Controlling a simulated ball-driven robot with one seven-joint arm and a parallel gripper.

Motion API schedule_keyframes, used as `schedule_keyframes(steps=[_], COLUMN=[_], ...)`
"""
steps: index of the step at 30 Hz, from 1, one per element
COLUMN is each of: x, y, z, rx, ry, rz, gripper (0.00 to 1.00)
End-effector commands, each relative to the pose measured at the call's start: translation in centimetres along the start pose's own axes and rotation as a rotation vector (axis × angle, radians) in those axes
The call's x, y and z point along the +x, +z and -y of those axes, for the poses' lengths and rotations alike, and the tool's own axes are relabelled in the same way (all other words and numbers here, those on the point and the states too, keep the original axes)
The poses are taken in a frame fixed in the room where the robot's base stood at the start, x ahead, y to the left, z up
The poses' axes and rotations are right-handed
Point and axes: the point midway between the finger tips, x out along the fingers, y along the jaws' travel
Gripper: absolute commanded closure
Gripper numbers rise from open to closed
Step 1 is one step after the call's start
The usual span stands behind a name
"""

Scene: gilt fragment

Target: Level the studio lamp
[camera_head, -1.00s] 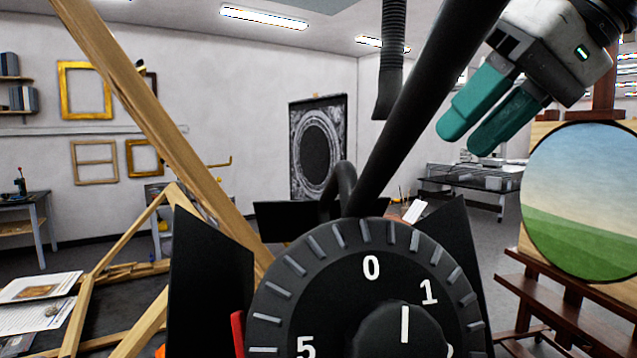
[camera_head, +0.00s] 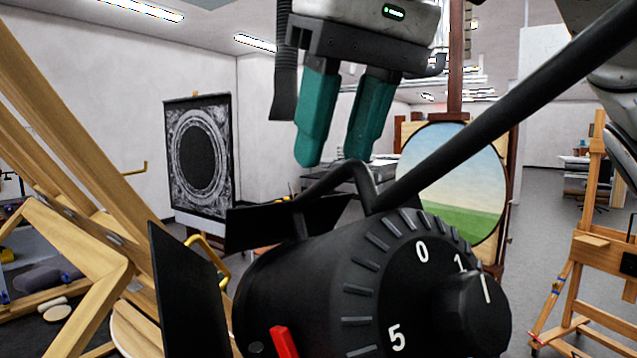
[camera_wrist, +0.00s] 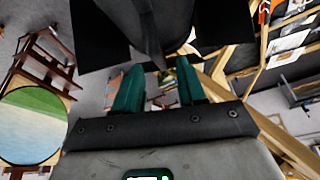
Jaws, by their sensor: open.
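The studio lamp (camera_head: 330,290) is a black cylinder low in the head view. Its back dial shows 0, 1 and 5 around a knob (camera_head: 474,312), and a red switch (camera_head: 284,340) is on its side. Black flaps (camera_head: 188,290) stand out from its far end. A bent black bar (camera_head: 335,180) rises from its top and joins a long slanting pole (camera_head: 500,105). My gripper (camera_head: 334,160) hangs over the lamp, its teal fingers apart and empty, near the bar; contact cannot be told. In the wrist view, black lamp parts (camera_wrist: 165,25) lie beyond the open fingers (camera_wrist: 157,68).
Wooden frames and beams (camera_head: 80,250) fill the left. A round landscape painting (camera_head: 452,185) stands on an easel behind the pole. Another wooden easel (camera_head: 590,240) is at the right. A dark ornate panel (camera_head: 200,155) stands at the back. Grey floor (camera_head: 535,220) shows between the easels.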

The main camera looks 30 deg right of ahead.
Motion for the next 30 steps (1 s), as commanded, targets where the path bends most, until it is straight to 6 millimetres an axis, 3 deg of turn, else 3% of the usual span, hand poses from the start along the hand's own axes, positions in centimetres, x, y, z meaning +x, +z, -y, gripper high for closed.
schedule_keyframes(steps=[3,9,21,30], x=[2.1,4.4,5.1,5.1], y=[0.0,0.0,0.0,0.0], z=[-0.1,0.0,0.0,0.0], rx=[0.000,0.000,0.000,0.000], ry=[0.000,-0.001,-0.001,-0.001], rz=[0.001,0.001,-0.001,-0.001], gripper=[0.60,0.60,0.60,0.88])
